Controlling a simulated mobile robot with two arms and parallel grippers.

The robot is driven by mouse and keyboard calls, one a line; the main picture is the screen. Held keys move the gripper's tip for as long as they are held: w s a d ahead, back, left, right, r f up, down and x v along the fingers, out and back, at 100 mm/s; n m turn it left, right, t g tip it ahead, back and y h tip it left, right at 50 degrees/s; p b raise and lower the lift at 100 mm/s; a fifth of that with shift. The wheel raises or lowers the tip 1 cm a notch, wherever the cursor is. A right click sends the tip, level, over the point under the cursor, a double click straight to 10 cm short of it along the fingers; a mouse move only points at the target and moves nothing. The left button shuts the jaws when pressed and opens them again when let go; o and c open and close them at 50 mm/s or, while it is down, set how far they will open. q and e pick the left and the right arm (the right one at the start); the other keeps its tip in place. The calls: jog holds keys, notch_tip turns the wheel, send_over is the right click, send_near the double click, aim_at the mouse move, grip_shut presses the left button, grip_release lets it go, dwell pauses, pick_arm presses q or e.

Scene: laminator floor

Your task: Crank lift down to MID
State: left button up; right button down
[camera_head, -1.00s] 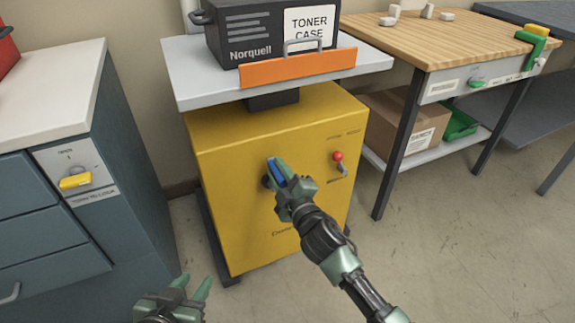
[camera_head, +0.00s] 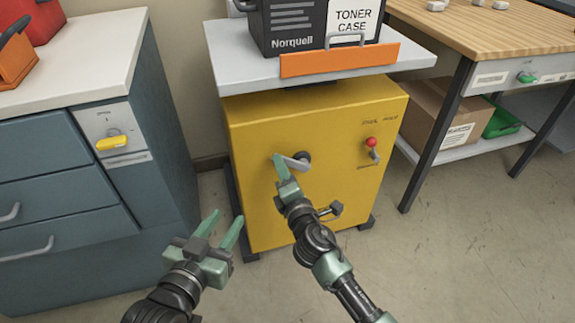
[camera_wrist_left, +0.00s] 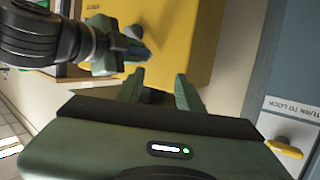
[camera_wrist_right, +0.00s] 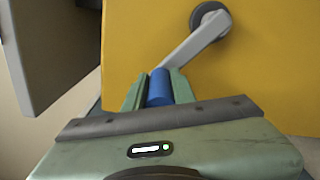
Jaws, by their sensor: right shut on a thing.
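The yellow lift (camera_head: 335,215) carries a light grey platform (camera_head: 245,66) low above its body. Its grey crank arm (camera_head: 293,162) runs left from a dark hub (camera_head: 303,157) on the front; the arm and hub also show in the right wrist view (camera_wrist_right: 195,42). My right gripper (camera_head: 280,165) is shut on the blue crank handle (camera_wrist_right: 160,88), left of the hub. My left gripper (camera_head: 223,222) is open and empty, in front of the lift's lower left edge. A red-tipped lever (camera_head: 371,143) is right of the crank. Labels near it are too small to read; I see no readable MID mark.
A black toner case (camera_head: 290,25) stands on the platform behind an orange lip (camera_head: 340,60). A blue cabinet (camera_head: 60,195) with a yellow knob (camera_head: 112,142) is at left. A wooden-topped bench (camera_head: 490,35) is at right. Floor is clear at front right.

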pick_arm(q)
jog(key=shift+w+d+r+t+h, duration=0.2)
jog(key=shift+r+t, duration=0.15)
jog(key=shift+r, duration=0.25)
jog(key=shift+w+d+r+t+h, duration=0.15)
jog(key=shift+r+t, duration=0.2)
jog(key=shift+r, duration=0.25)
pick_arm(e)
jog(key=shift+s+a+f+n, duration=0.1)
jog(key=shift+a+f+n, duration=0.2)
jog(key=shift+f+n, duration=0.25)
pick_arm(q)
jog(key=shift+a, duration=0.1)
pick_arm(e)
jog(key=shift+r, duration=0.1)
jog(key=c, duration=1.2)
grip_release()
jog(key=shift+o, duration=0.2)
pick_arm(q)
notch_tip(320, 180, down, 6)
jog(key=s+a+g+y, duration=0.1)
jog(key=s+g, duration=0.1)
jog(key=g, duration=0.1)
jog(key=shift+s+a+r+p, duration=0.15)
jog(key=shift+s+a+p, duration=0.05)
jog(key=shift+p, duration=0.25)
pick_arm(e)
jog(key=v, duration=0.7)
jog(key=shift+s+d, duration=0.15)
jog(key=shift+s, duration=0.2)
